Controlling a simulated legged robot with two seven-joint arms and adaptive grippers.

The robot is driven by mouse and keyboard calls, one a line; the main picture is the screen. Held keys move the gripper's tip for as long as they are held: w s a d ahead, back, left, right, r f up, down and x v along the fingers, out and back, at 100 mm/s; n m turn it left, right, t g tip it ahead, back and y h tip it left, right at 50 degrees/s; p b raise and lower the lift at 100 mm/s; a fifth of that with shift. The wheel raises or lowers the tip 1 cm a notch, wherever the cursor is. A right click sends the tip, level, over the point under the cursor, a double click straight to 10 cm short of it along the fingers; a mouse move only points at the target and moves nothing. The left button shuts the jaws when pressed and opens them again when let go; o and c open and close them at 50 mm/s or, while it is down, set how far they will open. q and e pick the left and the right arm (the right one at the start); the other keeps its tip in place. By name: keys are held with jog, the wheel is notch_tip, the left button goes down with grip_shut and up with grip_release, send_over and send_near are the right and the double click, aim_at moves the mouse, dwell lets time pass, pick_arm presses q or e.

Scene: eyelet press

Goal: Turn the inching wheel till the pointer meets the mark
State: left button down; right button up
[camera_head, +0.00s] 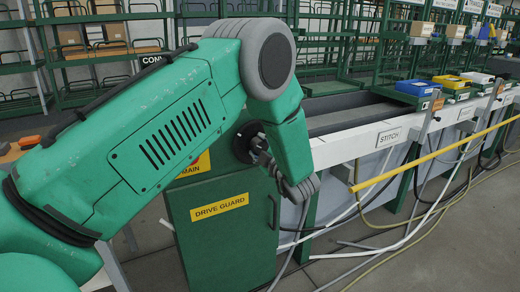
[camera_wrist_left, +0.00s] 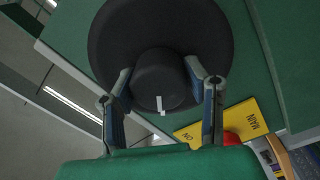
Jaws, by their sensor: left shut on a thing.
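The inching wheel is a black disc with a raised round hub; it fills the top middle of the left wrist view (camera_wrist_left: 115,45). In the head view the dark wheel (camera_head: 243,143) is on the green cabinet, partly hidden by my left arm. My left gripper (camera_wrist_left: 162,92) has one finger on each side of the hub and is shut on it; it also shows in the head view (camera_head: 262,155). A short white line (camera_wrist_left: 160,104) lies on the hub's near edge, in two slightly offset pieces. I cannot tell pointer from mark there. My right gripper is out of view.
The green cabinet (camera_head: 225,240) bears a yellow DRIVE GUARD label and a door handle. A yellow MAIN ON plate (camera_wrist_left: 245,118) with a red part (camera_wrist_left: 231,139) is close to my finger. A white bench rail (camera_head: 350,147) and a yellow pipe (camera_head: 430,155) run right.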

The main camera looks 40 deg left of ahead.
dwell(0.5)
pick_arm(q)
jog(key=c, duration=0.9)
grip_release()
jog(key=shift+f, duration=0.1)
jog(key=shift+d, duration=0.3)
jog(key=v, duration=1.1)
jog(key=shift+s+d, duration=0.15)
jog(key=shift+d, duration=0.05)
